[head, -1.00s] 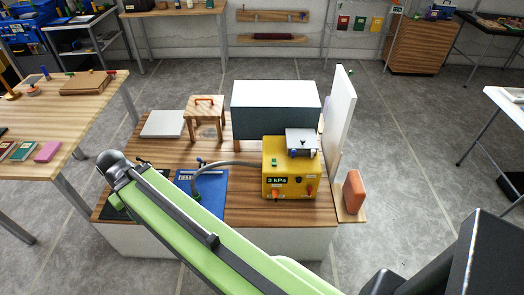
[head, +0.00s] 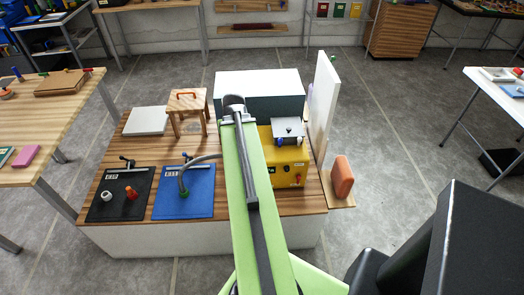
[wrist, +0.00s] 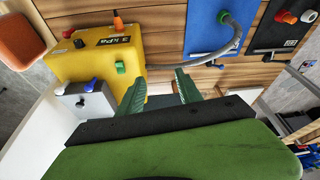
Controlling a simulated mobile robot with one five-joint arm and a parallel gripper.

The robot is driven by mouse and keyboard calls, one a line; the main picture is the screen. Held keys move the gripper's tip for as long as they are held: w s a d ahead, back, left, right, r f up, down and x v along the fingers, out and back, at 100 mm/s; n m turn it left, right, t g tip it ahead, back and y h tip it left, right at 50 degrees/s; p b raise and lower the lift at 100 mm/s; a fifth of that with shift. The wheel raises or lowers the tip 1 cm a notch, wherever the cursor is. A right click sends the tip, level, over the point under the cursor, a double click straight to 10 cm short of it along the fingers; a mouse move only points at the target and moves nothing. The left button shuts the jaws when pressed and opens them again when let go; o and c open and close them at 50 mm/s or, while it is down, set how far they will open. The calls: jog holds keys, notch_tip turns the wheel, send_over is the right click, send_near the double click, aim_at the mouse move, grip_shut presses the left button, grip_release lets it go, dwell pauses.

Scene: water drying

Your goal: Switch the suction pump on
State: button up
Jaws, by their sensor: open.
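The suction pump is a yellow box (head: 290,167) on the wooden bench top, partly hidden behind my arm in the head view. In the wrist view the yellow box (wrist: 95,62) shows a "3 kPa" display (wrist: 117,40), an orange lever (wrist: 118,20), a red-orange knob (wrist: 68,33) and a green fitting (wrist: 121,67). A grey hose (wrist: 215,52) runs from its side. My gripper (wrist: 160,90) is open and empty, its green fingers beside the box and apart from the orange lever. The fingers are not distinguishable in the head view.
A grey unit with a blue knob (wrist: 85,98) adjoins the pump. A blue mat (head: 185,192) and black mat (head: 121,195) carry fittings at the left. A dark block (head: 262,95), white upright panel (head: 323,100) and orange block (head: 342,177) surround the pump. A small stool (head: 188,108) stands behind.

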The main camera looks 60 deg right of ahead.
jog(key=s+d+m+h, duration=0.1)
jog(key=s+d+m, duration=0.1)
jog(key=s+d, duration=0.6)
jog(key=b+x, duration=1.6)
jog(key=x, duration=0.1)
jog(key=shift+w+f, duration=0.15)
jog(key=shift+w, duration=0.05)
grip_shut()
